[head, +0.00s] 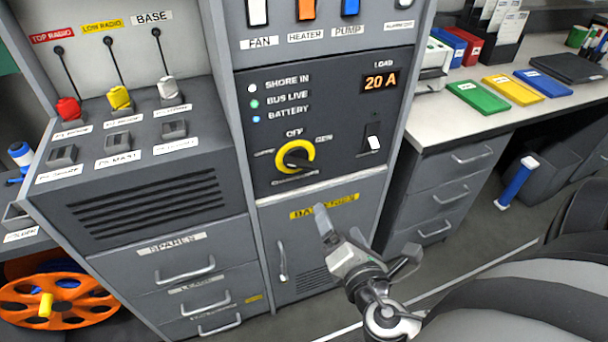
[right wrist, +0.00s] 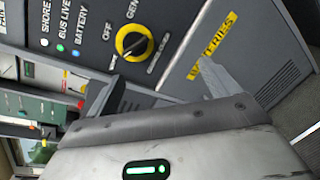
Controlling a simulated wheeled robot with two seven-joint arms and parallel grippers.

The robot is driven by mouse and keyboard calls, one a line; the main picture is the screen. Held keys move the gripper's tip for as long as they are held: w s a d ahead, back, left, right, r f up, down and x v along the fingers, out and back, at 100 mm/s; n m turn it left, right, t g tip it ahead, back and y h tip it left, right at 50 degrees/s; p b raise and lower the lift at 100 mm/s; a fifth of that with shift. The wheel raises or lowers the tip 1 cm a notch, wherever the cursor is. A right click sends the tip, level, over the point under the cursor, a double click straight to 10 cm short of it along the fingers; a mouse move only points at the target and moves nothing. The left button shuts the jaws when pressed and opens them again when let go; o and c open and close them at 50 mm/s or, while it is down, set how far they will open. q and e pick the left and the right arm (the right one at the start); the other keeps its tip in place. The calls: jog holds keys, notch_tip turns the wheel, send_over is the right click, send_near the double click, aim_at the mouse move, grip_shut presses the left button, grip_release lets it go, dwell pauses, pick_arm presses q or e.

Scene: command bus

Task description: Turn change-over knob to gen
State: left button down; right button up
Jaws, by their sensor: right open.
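The change-over knob (head: 296,156) is a black knob on a yellow disc, on the dark power panel (head: 340,110). The label OFF is above it and GEN at its upper right; other labels are at its left and below. I cannot tell for certain which label it points to. The knob also shows in the right wrist view (right wrist: 133,42), beyond the fingers. My right gripper (head: 366,240) is open and empty, in front of the cabinet door below the panel, apart from the knob. My left gripper is not in view.
A switch (head: 373,140) and a 20 A display (head: 381,82) are right of the knob. The batteries door (head: 315,245) with its handle is below. A radio console (head: 130,130) stands left, a desk (head: 475,110) right. A seat (head: 510,300) is at lower right.

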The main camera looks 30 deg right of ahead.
jog(key=a+r+n+t+y, duration=0.1)
jog(key=r+n+t, duration=0.1)
jog(key=n, duration=0.2)
jog(key=n+p, duration=0.1)
jog(key=p, duration=0.1)
send_near(302, 166)
jog(key=x, duration=0.9)
jog(key=shift+w, duration=0.25)
jog(key=shift+y, duration=0.4)
jog(key=c, duration=1)
